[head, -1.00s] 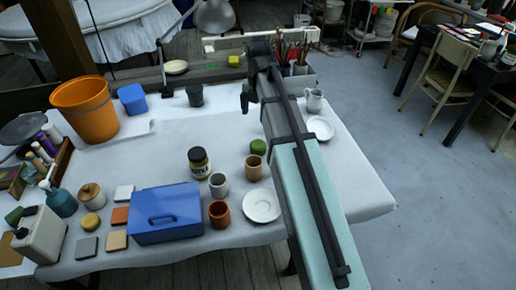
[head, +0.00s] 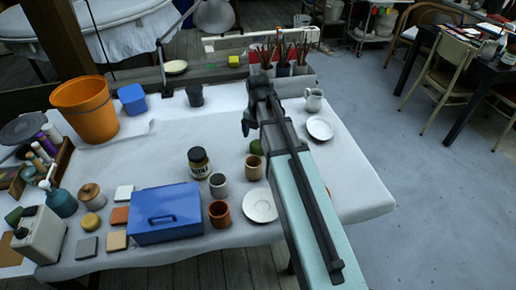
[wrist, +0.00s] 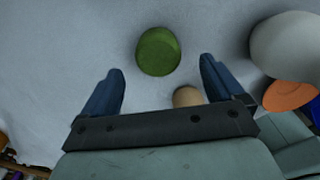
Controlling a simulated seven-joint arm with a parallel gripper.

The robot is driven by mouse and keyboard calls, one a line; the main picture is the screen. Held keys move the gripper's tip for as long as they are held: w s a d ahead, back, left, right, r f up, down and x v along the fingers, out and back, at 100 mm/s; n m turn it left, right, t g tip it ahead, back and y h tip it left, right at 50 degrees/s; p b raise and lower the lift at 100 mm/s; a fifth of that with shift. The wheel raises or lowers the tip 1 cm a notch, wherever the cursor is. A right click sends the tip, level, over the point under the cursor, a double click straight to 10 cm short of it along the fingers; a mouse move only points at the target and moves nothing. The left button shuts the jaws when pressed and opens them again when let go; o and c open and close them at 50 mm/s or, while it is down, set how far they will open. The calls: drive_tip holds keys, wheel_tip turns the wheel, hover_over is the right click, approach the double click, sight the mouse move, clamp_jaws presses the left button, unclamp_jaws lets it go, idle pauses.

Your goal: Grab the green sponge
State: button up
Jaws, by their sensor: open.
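The green sponge (head: 255,146) is a small rounded piece on the white-covered table, just behind the tan cup. My arm partly hides it in the head view. In the wrist view the sponge (wrist: 158,52) lies beyond the fingertips, roughly centred between them, with a gap around it. My gripper (wrist: 160,75) is open and empty, its two blue fingers apart. In the head view my gripper (head: 247,128) is just behind the sponge, seemingly above the table; its exact height is unclear.
Near the sponge are a tan cup (head: 253,168), a dark-lidded jar (head: 199,163), a grey cup (head: 218,184), an orange-brown cup (head: 219,213) and a white saucer (head: 260,205). A blue box (head: 165,212) stands front left.

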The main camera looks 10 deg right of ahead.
sight(258, 144)
drive_tip(key=shift+w+f, duration=0.15)
drive_tip(key=shift+f, duration=2.6)
drive_tip(key=shift+c, duration=0.3)
drive_tip(key=c, duration=1.1)
